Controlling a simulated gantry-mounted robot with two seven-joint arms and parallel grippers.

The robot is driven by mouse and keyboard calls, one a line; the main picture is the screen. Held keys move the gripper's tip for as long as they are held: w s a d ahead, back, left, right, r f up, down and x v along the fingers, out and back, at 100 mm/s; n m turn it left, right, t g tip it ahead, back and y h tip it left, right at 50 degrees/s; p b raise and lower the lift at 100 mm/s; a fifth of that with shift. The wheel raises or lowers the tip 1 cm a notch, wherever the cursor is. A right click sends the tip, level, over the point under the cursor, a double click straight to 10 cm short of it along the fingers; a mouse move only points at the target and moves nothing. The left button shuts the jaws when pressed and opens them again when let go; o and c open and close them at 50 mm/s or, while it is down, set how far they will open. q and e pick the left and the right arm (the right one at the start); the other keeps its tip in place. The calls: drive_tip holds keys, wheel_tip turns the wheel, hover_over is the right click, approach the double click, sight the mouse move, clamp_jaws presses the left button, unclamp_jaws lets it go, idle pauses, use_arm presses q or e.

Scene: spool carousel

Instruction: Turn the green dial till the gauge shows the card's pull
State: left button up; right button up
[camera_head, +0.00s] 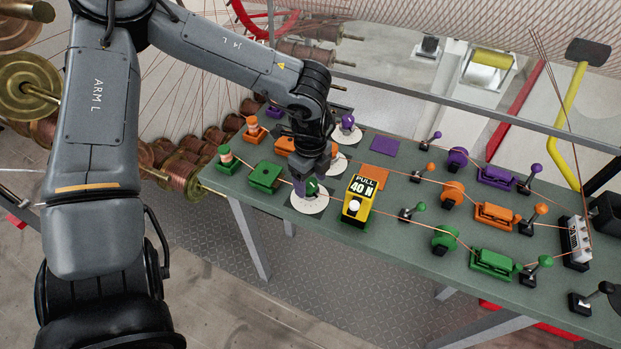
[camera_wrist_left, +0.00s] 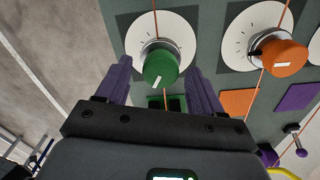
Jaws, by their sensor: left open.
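The green dial (camera_head: 311,187) sits on a white round scale plate (camera_head: 307,205) near the table's front edge. It also shows in the left wrist view (camera_wrist_left: 160,66), with a white mark toward its lower left. My left gripper (camera_head: 314,182) is over the dial, its purple fingers open on either side; I see a gap beside the dial. My right gripper is not in view.
An orange dial (camera_wrist_left: 277,53) is beside the green one. A green block (camera_head: 265,177) lies left of the green dial. Purple, orange and green rollers and levers fill the table's right side. An orange square (camera_head: 374,174) and a purple square (camera_head: 384,149) lie flat.

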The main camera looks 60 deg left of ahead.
use_arm(q)
drive_tip(key=c, duration=1.1)
drive_tip(key=shift+o, duration=0.2)
drive_tip(key=shift+m, duration=0.9)
drive_tip(key=m+b, duration=0.1)
drive_tip(key=m, duration=0.7)
drive_tip(key=shift+m, duration=0.9)
